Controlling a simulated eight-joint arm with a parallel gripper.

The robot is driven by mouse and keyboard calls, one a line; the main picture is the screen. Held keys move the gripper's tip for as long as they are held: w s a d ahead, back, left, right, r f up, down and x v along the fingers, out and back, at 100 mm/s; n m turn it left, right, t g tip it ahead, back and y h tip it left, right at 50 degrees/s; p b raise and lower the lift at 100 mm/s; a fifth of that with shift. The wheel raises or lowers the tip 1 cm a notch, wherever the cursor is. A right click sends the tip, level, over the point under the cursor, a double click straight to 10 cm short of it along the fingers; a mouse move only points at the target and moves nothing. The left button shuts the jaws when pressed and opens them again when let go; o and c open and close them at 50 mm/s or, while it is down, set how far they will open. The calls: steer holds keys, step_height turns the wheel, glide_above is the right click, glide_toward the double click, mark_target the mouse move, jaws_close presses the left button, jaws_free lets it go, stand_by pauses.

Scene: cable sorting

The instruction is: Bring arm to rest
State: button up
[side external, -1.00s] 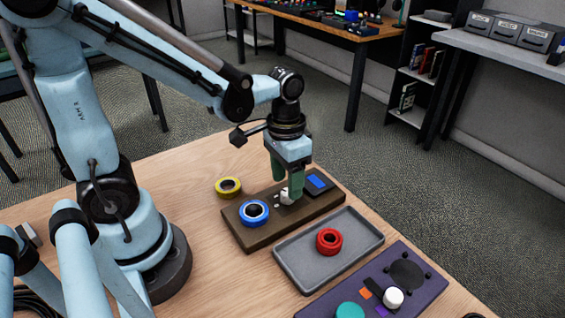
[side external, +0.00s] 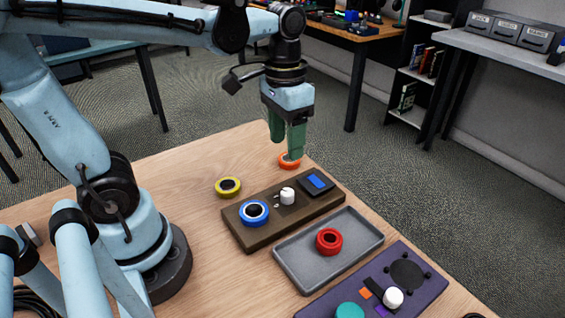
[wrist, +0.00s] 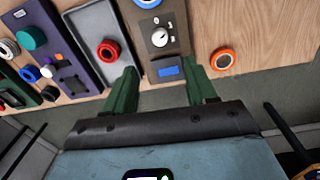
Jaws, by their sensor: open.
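My gripper (side external: 287,146) has green fingers. It is open and empty, raised above the far end of the table, beyond the brown board. In the wrist view the two fingers of my gripper (wrist: 163,88) stand apart with nothing held between them. The brown board (side external: 240,235) carries a blue ring, a white knob (side external: 287,195) and a blue display (side external: 318,181). An orange ring (side external: 289,161) lies on the table behind the fingertips, partly hidden by them; it shows whole in the wrist view (wrist: 222,59).
A blue ring (side external: 254,212) sits on the board and a yellow ring (side external: 228,187) lies beside it. A grey tray (side external: 364,222) holds a red ring (side external: 329,241). A purple panel (side external: 432,287) stands at the front right. Bare table (side external: 190,217) lies left of the board.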

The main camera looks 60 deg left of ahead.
steer(key=t, duration=0.2)
steer(key=a+f+t, duration=0.1)
steer(key=t, duration=0.1)
steer(key=f+t, duration=0.1)
steer(key=t, duration=0.2)
steer(key=shift+s+a+n, duration=0.2)
steer(key=shift+s+n, duration=0.1)
steer(key=shift+n, duration=0.1)
